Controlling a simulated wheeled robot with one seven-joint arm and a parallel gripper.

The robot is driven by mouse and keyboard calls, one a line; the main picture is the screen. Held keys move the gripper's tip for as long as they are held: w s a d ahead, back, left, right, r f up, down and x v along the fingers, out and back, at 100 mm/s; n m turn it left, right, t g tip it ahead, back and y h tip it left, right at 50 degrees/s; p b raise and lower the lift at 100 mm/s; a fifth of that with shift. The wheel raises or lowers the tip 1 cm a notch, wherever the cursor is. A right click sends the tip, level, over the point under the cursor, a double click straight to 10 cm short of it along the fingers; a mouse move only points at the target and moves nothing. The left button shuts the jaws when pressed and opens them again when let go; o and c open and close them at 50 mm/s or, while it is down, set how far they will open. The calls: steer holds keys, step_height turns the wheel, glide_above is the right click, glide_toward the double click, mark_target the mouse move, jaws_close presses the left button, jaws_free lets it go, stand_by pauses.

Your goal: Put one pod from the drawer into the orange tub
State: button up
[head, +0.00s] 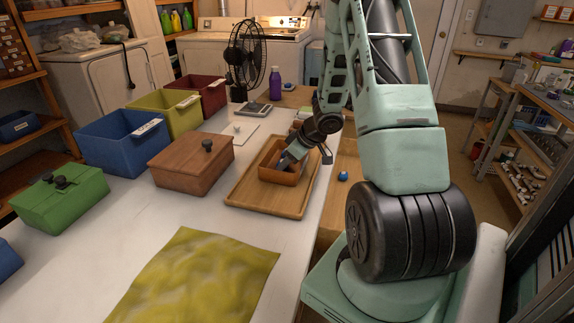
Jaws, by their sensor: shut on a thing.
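The orange tub (278,177) stands on a wooden tray (246,198) on the white counter. My gripper (285,161) reaches down from the right, with its fingertips inside the tub's opening. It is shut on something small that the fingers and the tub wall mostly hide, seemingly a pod. The open wooden drawer (338,205) is to the right of the tray, below the counter's edge. A blue pod (343,176) lies in it. My arm hides part of the drawer.
A brown lidded box (186,166) stands left of the tray. A fan (245,62) and purple bottle (275,82) are behind. Blue (120,141), yellow (170,112) and red (200,92) bins line the left. A yellow cloth (195,275) lies in front.

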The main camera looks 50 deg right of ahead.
steer(key=shift+f, duration=0.15)
steer(key=o, duration=0.9)
steer(key=shift+o, duration=0.2)
